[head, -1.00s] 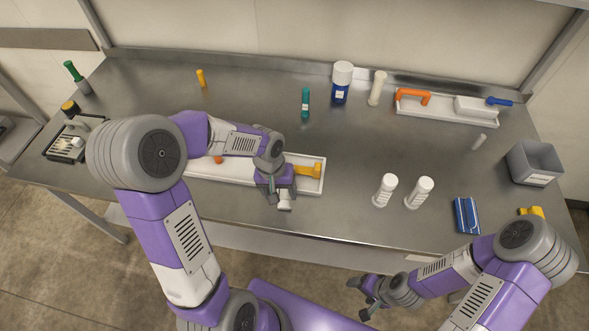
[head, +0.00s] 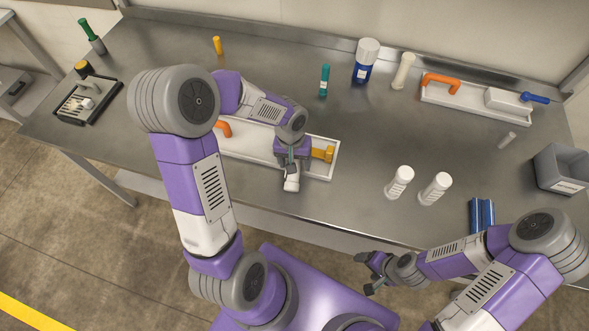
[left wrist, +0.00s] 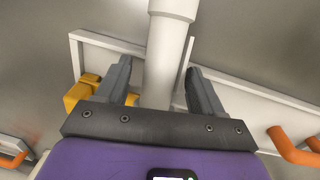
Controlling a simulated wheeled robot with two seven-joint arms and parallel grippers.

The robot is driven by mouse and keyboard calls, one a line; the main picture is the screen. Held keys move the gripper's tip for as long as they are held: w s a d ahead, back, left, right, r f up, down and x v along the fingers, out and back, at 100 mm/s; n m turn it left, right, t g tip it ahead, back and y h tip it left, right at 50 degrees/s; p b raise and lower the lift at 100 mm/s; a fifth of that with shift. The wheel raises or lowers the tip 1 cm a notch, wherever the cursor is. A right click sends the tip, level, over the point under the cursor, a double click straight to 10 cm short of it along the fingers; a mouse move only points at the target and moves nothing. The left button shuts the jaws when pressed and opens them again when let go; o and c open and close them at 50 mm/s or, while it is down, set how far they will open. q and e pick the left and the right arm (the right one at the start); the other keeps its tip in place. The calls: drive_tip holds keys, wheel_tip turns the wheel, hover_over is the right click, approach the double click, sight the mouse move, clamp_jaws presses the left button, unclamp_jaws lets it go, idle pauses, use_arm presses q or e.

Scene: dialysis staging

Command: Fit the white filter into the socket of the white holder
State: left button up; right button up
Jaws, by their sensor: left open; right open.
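A white cylinder with a wider end, which looks like the white filter (left wrist: 165,55), stands out between the fingers of my left gripper (left wrist: 160,85) in the left wrist view. The fingers are open, one on each side of it. In the head view its wide white end (head: 291,184) shows just below my left gripper (head: 290,160), at the front edge of a long white tray (head: 255,150), which may be the white holder. The arm hides part of the tray, and I see no socket clearly. My right gripper (head: 370,274) is open and empty in front of the table.
The tray bears an orange handle (head: 224,128) and a yellow piece (head: 322,154). Two white bottles (head: 400,182) (head: 435,188) stand to the right. Another white tray (head: 462,104) lies at the back right, near a grey bin (head: 562,167).

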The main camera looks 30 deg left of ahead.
use_arm(q)
drive_tip(key=shift+c, duration=0.2)
drive_tip(key=c, duration=1.1)
wheel_tip(320, 180, up, 10)
drive_tip(key=p, duration=0.3)
drive_tip(key=shift+c, duration=0.3)
